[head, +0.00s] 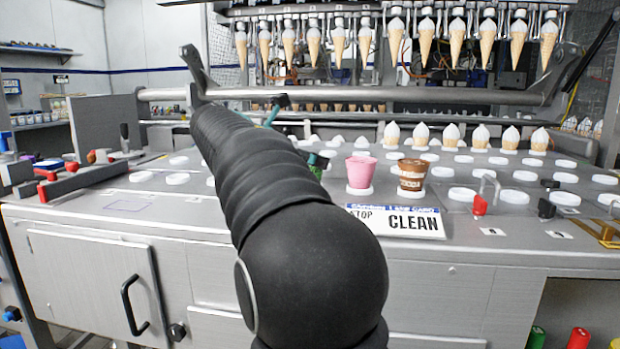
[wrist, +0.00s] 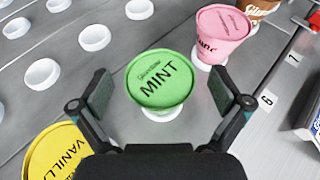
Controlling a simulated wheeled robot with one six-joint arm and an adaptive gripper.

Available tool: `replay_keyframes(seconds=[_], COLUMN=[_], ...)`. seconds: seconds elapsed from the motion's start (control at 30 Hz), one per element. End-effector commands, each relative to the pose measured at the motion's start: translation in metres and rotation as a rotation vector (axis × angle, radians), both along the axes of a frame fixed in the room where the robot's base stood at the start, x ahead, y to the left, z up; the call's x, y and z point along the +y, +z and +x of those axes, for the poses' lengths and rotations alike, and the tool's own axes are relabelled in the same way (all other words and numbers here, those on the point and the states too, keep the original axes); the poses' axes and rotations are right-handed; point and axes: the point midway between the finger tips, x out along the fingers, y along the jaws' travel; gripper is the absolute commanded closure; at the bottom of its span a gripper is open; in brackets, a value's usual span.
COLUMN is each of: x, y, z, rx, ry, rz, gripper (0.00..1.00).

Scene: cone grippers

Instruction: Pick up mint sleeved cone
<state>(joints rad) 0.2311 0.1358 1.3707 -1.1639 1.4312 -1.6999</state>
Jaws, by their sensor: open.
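The mint sleeved cone (wrist: 160,80) has a round green top lettered MINT. It sits upright on a white round holder in the wrist view. My gripper (wrist: 159,88) is open, with one finger on each side of the mint cone and a visible gap on both sides. In the head view my arm covers most of the gripper and the mint cone. Only a small patch of dark green shows beside the arm, and I cannot tell clearly what it is.
A yellow vanilla cone (wrist: 55,155) is close at lower left, and a pink cone (wrist: 222,38) at upper right. A brown cone (head: 412,178) stands beyond the pink one. Empty white holders (wrist: 95,37) dot the metal counter. A CLEAN sign (head: 400,222) lies at the front edge.

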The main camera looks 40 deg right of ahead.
Motion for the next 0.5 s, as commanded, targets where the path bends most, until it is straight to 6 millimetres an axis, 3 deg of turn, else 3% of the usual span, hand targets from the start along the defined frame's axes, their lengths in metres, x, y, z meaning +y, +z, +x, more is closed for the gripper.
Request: replay_keyframes(seconds=[0.33,0.5], x=[-0.0065,-0.0064], y=[-0.0028,-0.0028], z=[-0.0004,-0.0004], rx=[0.0,-0.001], ry=[0.0,0.0], rz=[0.0,0.0], gripper=[0.03,0.45])
